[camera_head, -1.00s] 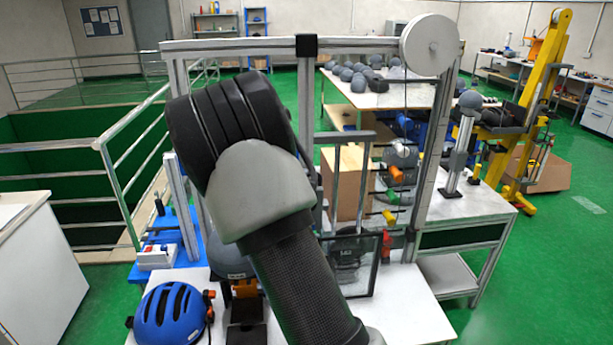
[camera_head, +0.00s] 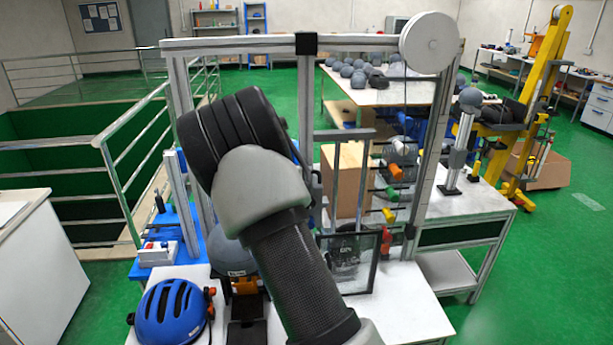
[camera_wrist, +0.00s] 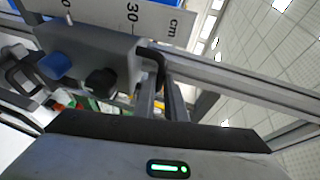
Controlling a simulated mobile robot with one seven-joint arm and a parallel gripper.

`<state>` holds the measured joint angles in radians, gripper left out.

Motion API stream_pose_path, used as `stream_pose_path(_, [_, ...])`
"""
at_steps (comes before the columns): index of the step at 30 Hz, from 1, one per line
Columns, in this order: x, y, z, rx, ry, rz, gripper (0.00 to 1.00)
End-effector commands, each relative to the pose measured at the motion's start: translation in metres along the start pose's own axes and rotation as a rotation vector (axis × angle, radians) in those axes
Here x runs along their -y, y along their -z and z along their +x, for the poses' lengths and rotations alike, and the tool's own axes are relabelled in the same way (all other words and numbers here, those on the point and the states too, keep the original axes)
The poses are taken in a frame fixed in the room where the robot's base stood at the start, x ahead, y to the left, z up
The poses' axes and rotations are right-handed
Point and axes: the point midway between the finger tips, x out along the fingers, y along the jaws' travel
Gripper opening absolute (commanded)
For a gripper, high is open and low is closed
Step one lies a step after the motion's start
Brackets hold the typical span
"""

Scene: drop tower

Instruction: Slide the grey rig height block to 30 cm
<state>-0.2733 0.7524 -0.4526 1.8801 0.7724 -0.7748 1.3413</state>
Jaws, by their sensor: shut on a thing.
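The grey rig height block (camera_wrist: 90,48) shows at the upper left of the wrist view, with a blue part and a black knob on its face. It sits against a pale scale (camera_wrist: 165,20) marked "30" and "cm". The "30" lies just past the block's upper edge in the picture, towards its right end. My gripper (camera_wrist: 160,85) has its dark fingers at the block's right end and is shut on it; the exact contact is partly hidden. In the head view my arm hides the gripper and the block.
The rig's metal frame (camera_head: 375,45) spans the view, with a white wheel (camera_head: 430,44) at its upper right. A blue helmet (camera_head: 171,312) lies on the white bench at lower left. A wooden box (camera_head: 345,182) and a clear-panelled guard (camera_head: 350,262) stand right of my arm.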

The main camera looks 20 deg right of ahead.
Motion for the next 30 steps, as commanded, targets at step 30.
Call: stream_pose_path(30, [0.104,0.008,-0.018,0.0,0.009,0.002,0.22])
